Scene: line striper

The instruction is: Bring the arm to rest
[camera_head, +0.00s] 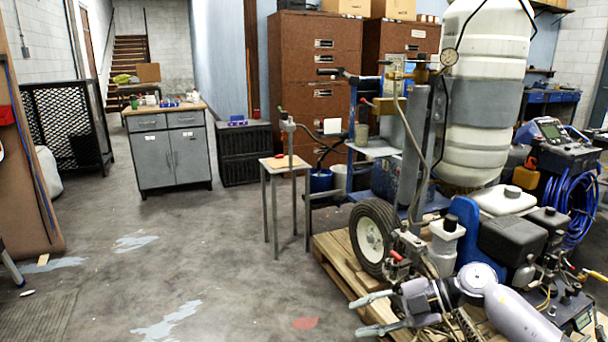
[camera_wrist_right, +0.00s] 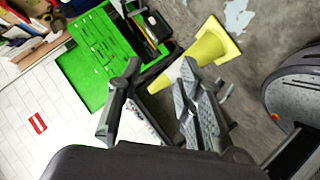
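My right gripper (camera_head: 372,313) is at the lower right of the head view, in front of the line striper machine (camera_head: 470,225). Its two fingers are spread apart with nothing between them. My right arm reaches in from the lower right corner of the head view. My left gripper does not show in either view.
The striper stands on a wooden pallet (camera_head: 335,262). A small stand (camera_head: 284,165) is left of it, and a grey cabinet (camera_head: 171,157) is further back. The grey floor (camera_head: 200,250) at left and centre is mostly clear. A white tiled surface (camera_wrist_right: 40,120) shows in the wrist view.

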